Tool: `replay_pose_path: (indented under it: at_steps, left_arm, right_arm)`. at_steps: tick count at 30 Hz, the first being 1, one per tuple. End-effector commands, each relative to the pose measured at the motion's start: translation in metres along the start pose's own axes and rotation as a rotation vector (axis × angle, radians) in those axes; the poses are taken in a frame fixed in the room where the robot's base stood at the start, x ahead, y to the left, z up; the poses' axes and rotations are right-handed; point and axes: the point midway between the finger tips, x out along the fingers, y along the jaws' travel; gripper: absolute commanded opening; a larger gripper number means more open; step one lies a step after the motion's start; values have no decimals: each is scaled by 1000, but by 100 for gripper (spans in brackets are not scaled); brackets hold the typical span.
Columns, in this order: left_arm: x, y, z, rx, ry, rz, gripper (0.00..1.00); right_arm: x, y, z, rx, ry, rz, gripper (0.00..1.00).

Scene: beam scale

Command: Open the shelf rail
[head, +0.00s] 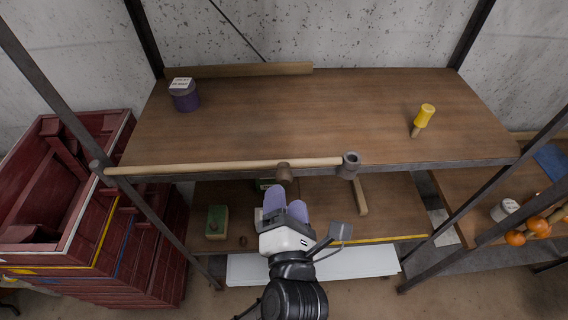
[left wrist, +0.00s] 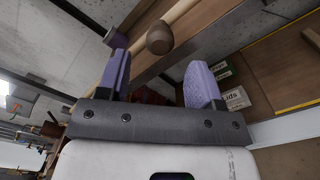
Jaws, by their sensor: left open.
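The shelf rail (head: 225,167) is a pale wooden bar along the front edge of the upper shelf (head: 310,110). Its left end is at the left post and its right end sits at a round dark bracket (head: 350,160). A brown knob (head: 284,172) sticks out near its right part. My left gripper (head: 285,193) is open and empty, just below and in front of the knob. In the left wrist view the knob (left wrist: 159,38) lies just beyond and between the purple fingertips (left wrist: 160,70), apparently apart from them. My right gripper is not in view.
On the upper shelf stand a purple tin (head: 184,100) at left and a yellow-handled tool (head: 424,117) at right. A green box (head: 217,221) is on the lower shelf. Stacked red crates (head: 90,235) fill the left side. Slanting metal posts (head: 478,190) flank the shelf.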

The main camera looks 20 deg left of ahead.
Motion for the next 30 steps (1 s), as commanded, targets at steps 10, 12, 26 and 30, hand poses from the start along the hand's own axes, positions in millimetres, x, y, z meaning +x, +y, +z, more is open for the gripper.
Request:
replay_pose_path:
  at_steps: [10, 12, 26, 30]
  left_arm:
    - [57, 2, 1, 2, -1, 3, 60]
    - [65, 1, 1, 3, -2, 2, 60]
    - [80, 0, 0, 0, -2, 1, 60]
    - [80, 0, 0, 0, -2, 1, 58]
  right_arm:
    - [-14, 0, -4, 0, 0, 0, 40]
    - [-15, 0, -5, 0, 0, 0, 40]
    - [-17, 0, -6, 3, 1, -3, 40]
    - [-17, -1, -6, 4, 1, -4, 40]
